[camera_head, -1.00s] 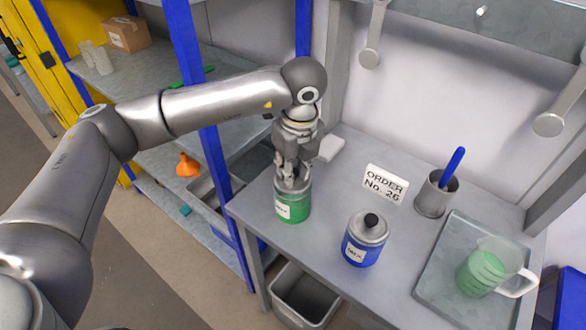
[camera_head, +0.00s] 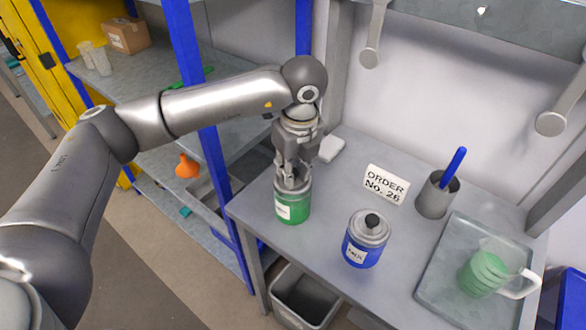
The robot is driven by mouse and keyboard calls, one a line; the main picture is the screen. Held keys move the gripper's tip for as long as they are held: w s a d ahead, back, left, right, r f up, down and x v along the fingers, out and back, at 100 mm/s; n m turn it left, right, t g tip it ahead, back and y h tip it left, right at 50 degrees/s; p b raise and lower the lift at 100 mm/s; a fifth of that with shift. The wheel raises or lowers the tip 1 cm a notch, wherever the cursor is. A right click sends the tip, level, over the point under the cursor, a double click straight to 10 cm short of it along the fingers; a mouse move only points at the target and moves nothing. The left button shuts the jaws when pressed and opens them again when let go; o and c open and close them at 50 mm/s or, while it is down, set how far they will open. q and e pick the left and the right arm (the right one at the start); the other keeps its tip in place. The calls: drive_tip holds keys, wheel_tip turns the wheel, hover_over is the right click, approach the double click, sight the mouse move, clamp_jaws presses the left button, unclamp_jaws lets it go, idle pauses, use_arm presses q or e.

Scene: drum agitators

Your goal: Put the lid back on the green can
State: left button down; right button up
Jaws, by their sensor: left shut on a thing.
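The green can (camera_head: 292,207) stands upright at the left part of the grey workbench, with a white label on its front. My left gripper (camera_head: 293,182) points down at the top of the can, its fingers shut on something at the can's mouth. That thing is mostly hidden by the fingers; it is likely the lid, and I cannot tell whether it is seated on the rim. My right gripper is not in view.
A blue can (camera_head: 365,240) with a black-knobbed lid stands to the right. Behind are an order sign (camera_head: 385,184) and a grey cup (camera_head: 437,196) with a blue-handled tool. A tray (camera_head: 440,285) holds a jug of green liquid (camera_head: 485,274). A bin (camera_head: 303,297) sits below the bench.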

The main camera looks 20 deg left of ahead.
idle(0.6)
use_arm(q)
drive_tip(key=shift+f+b, duration=0.15)
drive_tip(key=shift+b, duration=0.55)
idle(0.4)
idle(0.4)
drive_tip(key=c, duration=0.7)
unclamp_jaws()
drive_tip(key=shift+r+p, duration=1.6)
drive_tip(key=shift+r, duration=1.95)
